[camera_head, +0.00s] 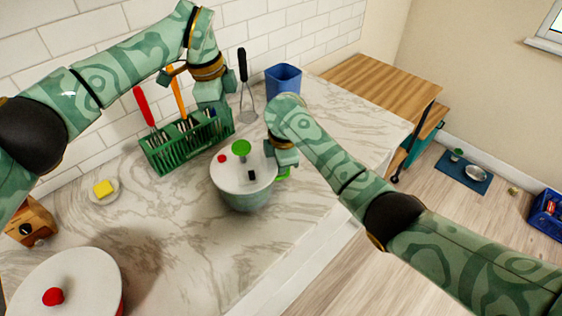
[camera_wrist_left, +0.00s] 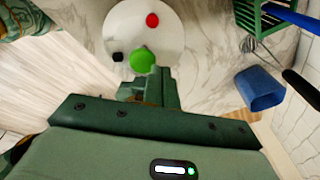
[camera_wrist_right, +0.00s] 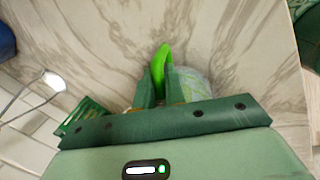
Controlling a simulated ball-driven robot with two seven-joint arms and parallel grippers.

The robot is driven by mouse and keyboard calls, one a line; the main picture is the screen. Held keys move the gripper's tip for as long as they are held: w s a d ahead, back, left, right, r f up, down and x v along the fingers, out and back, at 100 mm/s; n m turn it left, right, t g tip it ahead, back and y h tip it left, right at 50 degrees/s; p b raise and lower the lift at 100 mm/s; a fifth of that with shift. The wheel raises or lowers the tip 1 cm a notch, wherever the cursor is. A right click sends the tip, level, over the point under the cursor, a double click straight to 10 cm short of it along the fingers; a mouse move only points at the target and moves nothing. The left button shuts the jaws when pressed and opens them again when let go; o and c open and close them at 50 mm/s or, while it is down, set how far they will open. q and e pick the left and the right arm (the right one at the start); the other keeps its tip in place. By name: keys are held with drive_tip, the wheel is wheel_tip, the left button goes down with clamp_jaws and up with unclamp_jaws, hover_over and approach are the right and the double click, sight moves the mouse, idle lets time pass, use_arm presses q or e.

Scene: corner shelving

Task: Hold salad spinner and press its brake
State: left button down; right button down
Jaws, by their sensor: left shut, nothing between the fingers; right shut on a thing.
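The salad spinner (camera_head: 243,199) stands upright on the counter, with a white lid carrying a green knob (camera_head: 241,147), a red button (camera_head: 222,158) and a black button (camera_head: 252,175). Which button is the brake cannot be told. My right gripper (camera_wrist_right: 158,82) is shut on the green handle (camera_wrist_right: 161,58) at the spinner's side; the arm partly hides this in the head view. My left gripper (camera_head: 211,98) is shut and empty, raised behind the spinner near the rack. The left wrist view shows the lid (camera_wrist_left: 127,25) beyond its fingers.
A green dish rack (camera_head: 165,155) with utensils stands behind the spinner, close below my left gripper. A blue container (camera_head: 283,79) stands at the back right. A pot with a white lid (camera_head: 75,285) is at front left. A yellow sponge (camera_head: 103,188) lies on a small dish.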

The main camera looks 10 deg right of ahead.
use_arm(q)
drive_tip(key=w+d+r+m+t+h, duration=0.2)
drive_tip(key=d+r+m+h, duration=0.1)
drive_tip(key=d+r+h, duration=0.9)
drive_tip(key=w+a+r+n+t+h, duration=0.1)
drive_tip(key=w+r+n+t, duration=0.6)
drive_tip(key=r+n+t, duration=0.3)
drive_tip(key=w+a+f+n+t+y, duration=0.3)
drive_tip(key=w+a+n+t+y, duration=0.1)
drive_tip(key=a+n+y, duration=0.2)
drive_tip(key=n+g+y, duration=0.2)
drive_tip(key=g+y, duration=0.5)
drive_tip(key=g, duration=0.6)
hover_over(223, 155)
wheel_tip(223, 155, down, 20)
drive_tip(key=shift+s+a+f, duration=0.1)
drive_tip(key=shift+s+f, duration=0.1)
drive_tip(key=shift+f, duration=0.95)
drive_tip(key=shift+s+a+f, duration=0.1)
drive_tip(key=shift+s+f, duration=0.05)
drive_tip(key=shift+f, duration=1)
drive_tip(key=shift+s+a+f, duration=0.1)
drive_tip(key=shift+s+f, duration=0.1)
drive_tip(key=shift+f, duration=0.95)
drive_tip(key=shift+f, duration=0.1)
